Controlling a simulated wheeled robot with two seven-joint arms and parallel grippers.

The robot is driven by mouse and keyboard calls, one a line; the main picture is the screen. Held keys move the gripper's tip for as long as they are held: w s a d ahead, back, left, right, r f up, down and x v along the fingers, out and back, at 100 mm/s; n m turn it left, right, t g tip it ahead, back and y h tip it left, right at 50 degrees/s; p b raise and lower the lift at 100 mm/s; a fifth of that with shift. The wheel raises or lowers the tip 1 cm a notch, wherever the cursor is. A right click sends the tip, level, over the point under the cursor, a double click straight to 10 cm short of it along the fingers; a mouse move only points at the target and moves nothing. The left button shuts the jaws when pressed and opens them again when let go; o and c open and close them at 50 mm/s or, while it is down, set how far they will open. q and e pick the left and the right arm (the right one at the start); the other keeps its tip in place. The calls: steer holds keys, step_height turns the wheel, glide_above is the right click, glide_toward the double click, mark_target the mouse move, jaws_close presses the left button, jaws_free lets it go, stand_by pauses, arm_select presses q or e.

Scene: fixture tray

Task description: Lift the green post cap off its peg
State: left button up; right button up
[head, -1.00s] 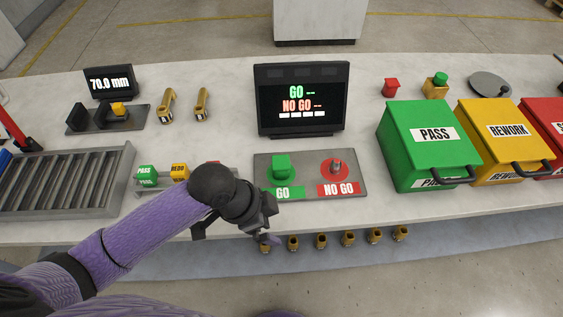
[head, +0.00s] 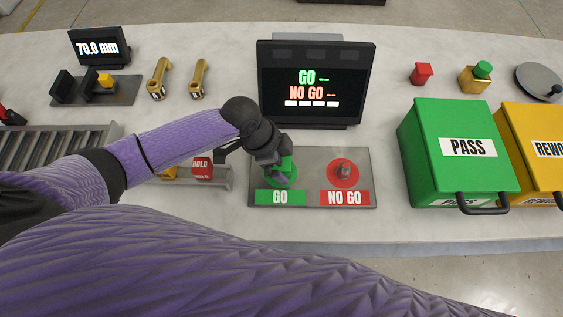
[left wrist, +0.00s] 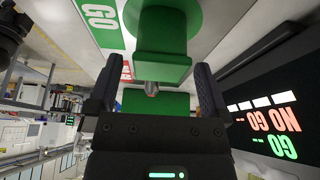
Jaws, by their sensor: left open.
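The green post cap (head: 287,167) sits over the GO spot of the grey fixture plate (head: 310,160), partly hidden behind my gripper in the head view. My left gripper (head: 273,158) is at the cap. In the left wrist view the gripper's dark fingers (left wrist: 155,82) are apart, one on each side of the green cap (left wrist: 163,62). A metal tip (left wrist: 152,90) shows between green parts there. I cannot tell whether either finger touches the cap. My right gripper is not in view.
The bare NO GO peg (head: 343,169) stands on a red disc to the right. A dark display (head: 315,85) stands behind the plate. The green PASS bin (head: 455,150) is farther right. Small blocks, including a red HOLD block (head: 202,168), sit left, near my arm.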

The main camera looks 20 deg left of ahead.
mark_target(287, 162)
arm_select(q)
steer(key=x, duration=0.2)
steer(key=shift+d+f, duration=0.2)
steer(key=shift+f, duration=0.1)
steer(key=shift+c, duration=0.5)
steer(key=c, duration=1.2)
steer(key=shift+o, duration=0.2)
step_height(287, 162, up, 10)
steer(key=shift+r+p, duration=0.1)
steer(key=shift+p, duration=1.15)
